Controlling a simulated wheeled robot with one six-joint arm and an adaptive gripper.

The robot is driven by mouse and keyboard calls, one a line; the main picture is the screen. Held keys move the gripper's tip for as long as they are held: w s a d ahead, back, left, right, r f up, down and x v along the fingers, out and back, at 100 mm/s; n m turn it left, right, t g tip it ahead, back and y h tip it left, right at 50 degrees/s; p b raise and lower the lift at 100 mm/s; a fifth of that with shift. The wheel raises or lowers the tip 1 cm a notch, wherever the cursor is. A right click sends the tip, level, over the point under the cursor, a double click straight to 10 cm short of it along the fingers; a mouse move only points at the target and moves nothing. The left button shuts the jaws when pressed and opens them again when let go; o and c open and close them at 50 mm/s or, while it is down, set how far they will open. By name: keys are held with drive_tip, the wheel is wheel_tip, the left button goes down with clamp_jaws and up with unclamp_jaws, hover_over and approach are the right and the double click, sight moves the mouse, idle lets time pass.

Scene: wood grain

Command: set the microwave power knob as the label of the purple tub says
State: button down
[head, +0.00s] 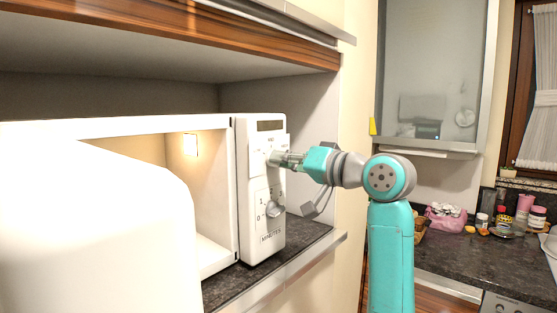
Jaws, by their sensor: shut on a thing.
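The white microwave (262,245) stands in a cabinet niche, with its control panel on its right side. My gripper (273,158) is at the upper part of this panel and shut on the upper knob, the power knob. The fingers hide most of this knob and its scale, so its setting cannot be read. A lower knob (274,208) sits above the word MINUTES and is apart from the fingers. No purple tub with a readable label can be made out.
The microwave cavity (212,205) is open and lit. A large white rounded shape (95,235) fills the lower left. The right counter (475,258) holds a pink bag (445,216) and several small jars (520,215). A wooden cabinet edge (240,30) runs above.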

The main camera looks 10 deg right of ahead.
drive_tip(key=shift+n, duration=0.3)
drive_tip(key=n, duration=0.4)
idle(0.5)
drive_tip(key=n, duration=0.4)
drive_tip(key=shift+n, duration=0.4)
drive_tip(key=n, duration=0.4)
drive_tip(key=shift+n, duration=0.3)
